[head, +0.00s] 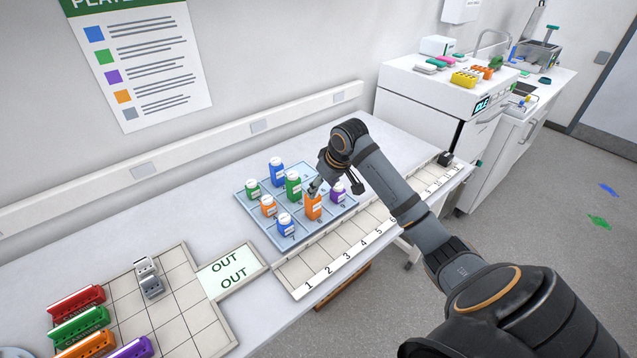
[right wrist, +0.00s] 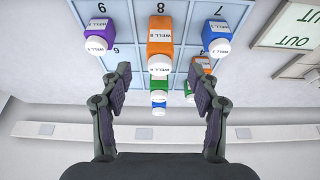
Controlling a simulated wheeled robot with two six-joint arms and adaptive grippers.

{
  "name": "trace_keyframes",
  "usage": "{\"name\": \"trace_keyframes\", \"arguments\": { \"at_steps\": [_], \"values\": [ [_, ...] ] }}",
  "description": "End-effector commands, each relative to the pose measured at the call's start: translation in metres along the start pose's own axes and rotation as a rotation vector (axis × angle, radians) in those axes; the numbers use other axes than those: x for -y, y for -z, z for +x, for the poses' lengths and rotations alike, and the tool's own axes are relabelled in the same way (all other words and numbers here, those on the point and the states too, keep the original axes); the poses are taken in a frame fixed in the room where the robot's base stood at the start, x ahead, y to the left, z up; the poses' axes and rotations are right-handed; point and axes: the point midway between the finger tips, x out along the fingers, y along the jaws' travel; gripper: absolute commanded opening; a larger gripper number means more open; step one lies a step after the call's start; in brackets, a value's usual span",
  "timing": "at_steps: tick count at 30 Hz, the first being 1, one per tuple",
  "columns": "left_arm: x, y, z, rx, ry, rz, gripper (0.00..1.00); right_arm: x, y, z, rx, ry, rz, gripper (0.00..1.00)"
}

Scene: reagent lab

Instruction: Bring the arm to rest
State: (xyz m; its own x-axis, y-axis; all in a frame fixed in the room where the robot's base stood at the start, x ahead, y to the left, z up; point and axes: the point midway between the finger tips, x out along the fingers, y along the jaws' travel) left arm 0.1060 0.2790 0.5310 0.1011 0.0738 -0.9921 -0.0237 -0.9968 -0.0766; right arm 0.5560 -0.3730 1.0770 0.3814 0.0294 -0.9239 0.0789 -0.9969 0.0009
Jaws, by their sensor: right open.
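My right arm reaches in from the right in the head view. Its gripper (head: 316,188) points down at the blue bottle tray (head: 252,212), close to an orange bottle (head: 313,207). In the right wrist view the gripper (right wrist: 160,78) is open, its two fingers wide apart with nothing between the pads. The larger orange bottle (right wrist: 160,45) is ahead of the fingertips, and I cannot tell whether they touch it. My left gripper is in neither view.
Blue, green, orange and purple bottles (head: 338,192) stand around the gripper. A numbered strip (head: 330,262) lies in front of the tray. An OUT plate (head: 233,270) and coloured racks (head: 78,305) are to the left. A white machine (head: 425,95) stands at the back right.

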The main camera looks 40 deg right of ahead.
Motion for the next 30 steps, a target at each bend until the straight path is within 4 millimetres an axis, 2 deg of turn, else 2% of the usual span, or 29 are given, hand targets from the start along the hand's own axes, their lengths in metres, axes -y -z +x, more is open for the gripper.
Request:
{"name": "trace_keyframes", "arguments": {
  "at_steps": [7, 10, 11, 14, 15, 18, 24, 30],
  "values": [
    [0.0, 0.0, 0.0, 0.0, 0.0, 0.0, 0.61, 0.001, -0.001, 0.001, 0.001, 0.001, -0.001, 0.61],
    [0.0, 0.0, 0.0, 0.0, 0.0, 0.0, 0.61, 0.015, -0.016, 0.014, 0.014, 0.001, -0.02, 0.61],
    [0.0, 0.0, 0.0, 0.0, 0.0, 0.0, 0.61, 0.024, -0.025, 0.021, 0.021, 0.001, -0.031, 0.61],
    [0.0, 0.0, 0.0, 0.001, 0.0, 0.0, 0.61, 0.064, -0.075, 0.048, 0.046, -0.003, -0.075, 0.61],
    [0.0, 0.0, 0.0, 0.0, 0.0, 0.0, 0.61, 0.081, -0.097, 0.054, 0.051, -0.005, -0.088, 0.61],
    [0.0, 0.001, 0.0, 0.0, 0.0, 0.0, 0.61, 0.11, -0.14, 0.06, 0.057, -0.016, -0.101, 0.61],
    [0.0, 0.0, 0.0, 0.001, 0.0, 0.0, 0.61, 0.137, -0.195, 0.052, 0.063, -0.038, -0.085, 0.61],
    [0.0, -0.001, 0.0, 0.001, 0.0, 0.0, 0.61, 0.149, -0.235, 0.035, 0.071, -0.068, -0.049, 0.61]
  ]
}}
